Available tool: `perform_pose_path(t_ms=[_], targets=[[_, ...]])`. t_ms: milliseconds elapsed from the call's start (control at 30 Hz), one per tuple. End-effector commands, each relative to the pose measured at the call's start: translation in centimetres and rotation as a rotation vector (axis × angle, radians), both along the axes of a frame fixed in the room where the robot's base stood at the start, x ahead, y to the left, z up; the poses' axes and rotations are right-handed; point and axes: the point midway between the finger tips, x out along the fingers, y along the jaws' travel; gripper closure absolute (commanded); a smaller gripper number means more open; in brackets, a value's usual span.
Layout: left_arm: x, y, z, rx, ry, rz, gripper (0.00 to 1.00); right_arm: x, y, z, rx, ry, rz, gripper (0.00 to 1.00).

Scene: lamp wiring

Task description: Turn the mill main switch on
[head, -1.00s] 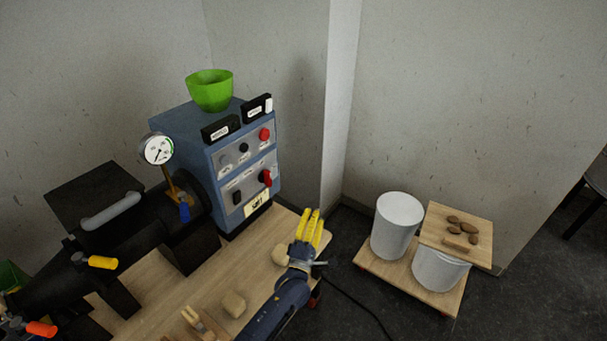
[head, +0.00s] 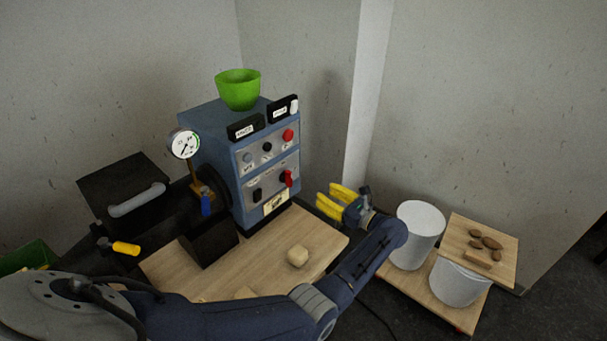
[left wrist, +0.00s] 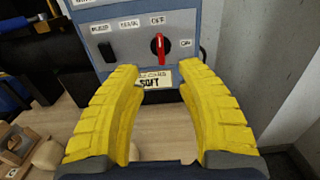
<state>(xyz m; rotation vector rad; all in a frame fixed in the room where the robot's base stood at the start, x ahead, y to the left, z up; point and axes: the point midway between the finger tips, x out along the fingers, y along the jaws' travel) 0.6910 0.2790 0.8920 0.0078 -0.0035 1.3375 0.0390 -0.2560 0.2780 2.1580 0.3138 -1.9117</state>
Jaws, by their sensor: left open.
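The mill control box (head: 216,145) is a blue cabinet with grey panels. Its red rotary switch (head: 288,178) is on the lower panel and also shows in the left wrist view (left wrist: 160,48). There the handle stands upright below the OFF label (left wrist: 157,20), with the ON label (left wrist: 186,43) to its right. My left gripper (head: 326,192) is open and empty, to the right of the box front, its yellow fingers pointing at the panel. In the left wrist view the fingers (left wrist: 158,70) frame the area below the switch, apart from it. My right gripper is not seen.
A black rocker (left wrist: 106,52) sits left of the switch. A green bowl (head: 238,90) is on the box. A pale block (head: 297,256) lies on the wooden table (head: 240,268). A pressure gauge (head: 184,144) stands left; white buckets (head: 420,222) stand right.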

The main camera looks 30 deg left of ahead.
Motion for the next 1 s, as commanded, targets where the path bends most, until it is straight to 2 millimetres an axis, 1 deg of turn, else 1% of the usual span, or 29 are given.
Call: perform_pose_path(t_ms=[167, 233, 700, 800, 1000], targets=[[0.2, 1.5, -0.1, -0.009, -0.002, 0.011, 0.64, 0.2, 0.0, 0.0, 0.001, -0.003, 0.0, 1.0], [0.4, 2.5, -0.1, -0.007, -0.003, 0.011, 0.64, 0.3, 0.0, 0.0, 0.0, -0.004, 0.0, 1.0], [2.3, 10.8, 0.0, -0.004, -0.001, 0.009, 0.64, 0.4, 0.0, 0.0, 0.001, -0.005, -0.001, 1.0], [2.7, 12.4, 0.0, -0.006, -0.002, 0.01, 0.64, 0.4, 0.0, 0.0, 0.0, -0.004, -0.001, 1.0], [3.3, 14.9, -0.1, -0.005, -0.001, 0.008, 0.64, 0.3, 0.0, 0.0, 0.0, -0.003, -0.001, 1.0]])
